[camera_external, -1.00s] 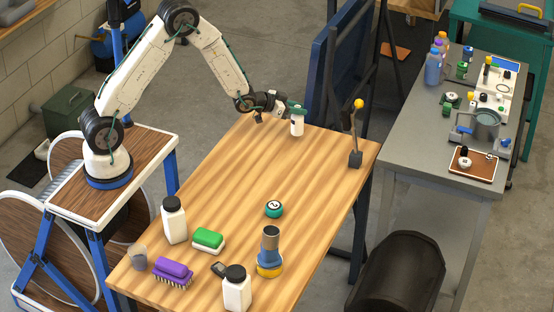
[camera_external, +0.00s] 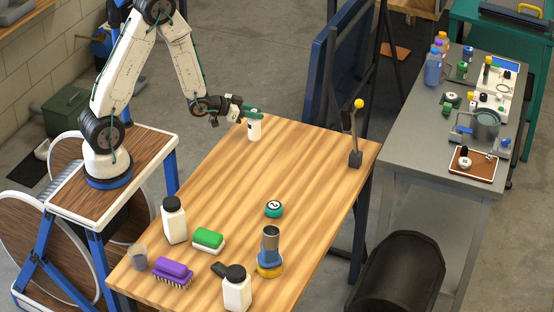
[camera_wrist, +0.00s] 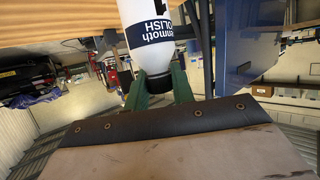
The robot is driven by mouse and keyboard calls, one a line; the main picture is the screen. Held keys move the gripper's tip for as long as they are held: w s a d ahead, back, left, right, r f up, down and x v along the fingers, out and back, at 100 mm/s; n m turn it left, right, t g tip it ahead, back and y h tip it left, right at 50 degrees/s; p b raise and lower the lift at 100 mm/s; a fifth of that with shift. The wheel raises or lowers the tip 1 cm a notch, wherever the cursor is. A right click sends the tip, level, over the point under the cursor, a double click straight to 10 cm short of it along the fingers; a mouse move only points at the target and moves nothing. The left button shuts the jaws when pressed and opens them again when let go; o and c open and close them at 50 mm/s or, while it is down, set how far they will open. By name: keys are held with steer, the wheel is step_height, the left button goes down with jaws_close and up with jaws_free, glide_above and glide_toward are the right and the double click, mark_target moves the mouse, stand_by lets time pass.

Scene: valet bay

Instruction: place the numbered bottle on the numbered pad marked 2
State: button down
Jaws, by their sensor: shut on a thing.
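My gripper (camera_external: 251,111) is shut on the top of a white bottle (camera_external: 254,130) over the far left part of the wooden table. The bottle hangs about upright; I cannot tell how far its base is above the wood. In the wrist view, green fingers (camera_wrist: 158,82) close on its black cap, and the bottle (camera_wrist: 146,20) shows a dark label reading "Mammoth POLISH". No number on it is readable. A round teal pad (camera_external: 274,209) with a white face and a dark mark that looks like a 2 lies mid-table, well nearer the camera than the bottle.
Near the front stand two white black-capped bottles (camera_external: 174,221), a green sponge (camera_external: 208,239), a purple brush (camera_external: 173,270), a clear cup (camera_external: 137,258) and a blue-yellow cylinder (camera_external: 270,253). A yellow-knobbed lever (camera_external: 355,140) stands at the far right. The middle is largely clear.

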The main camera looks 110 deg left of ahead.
steer(key=w+d+r+m+h, duration=0.1)
steer(key=w+d+r, duration=0.3)
steer(key=w+d, duration=0.9)
steer(key=w+d+r, duration=0.4)
steer(key=w+d, duration=0.5)
steer(key=d, duration=0.8)
step_height(320, 180, down, 9)
steer(key=s+a+n+g+y, duration=0.1)
steer(key=s+a+n, duration=0.1)
steer(key=shift+y, duration=0.3)
steer(key=shift+f, duration=0.2)
steer(key=c, duration=1.2)
jaws_free()
